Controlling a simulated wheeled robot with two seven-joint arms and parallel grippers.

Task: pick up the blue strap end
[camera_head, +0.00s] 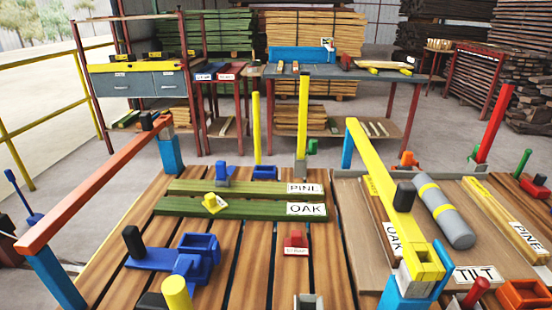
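Several blue pieces lie on the slatted wooden table, and I cannot tell which is the strap end. A large blue piece (188,262) with a black knob and an open box-like part lies at the front left. A small upright blue piece (222,173) stands behind the green boards. A low blue open piece (265,173) lies just right of it. Neither of my grippers can be made out in the view.
An orange bar (95,182) on blue posts spans the left side. A yellow bar (380,175) spans the right. Yellow posts (302,115) stand at the back.

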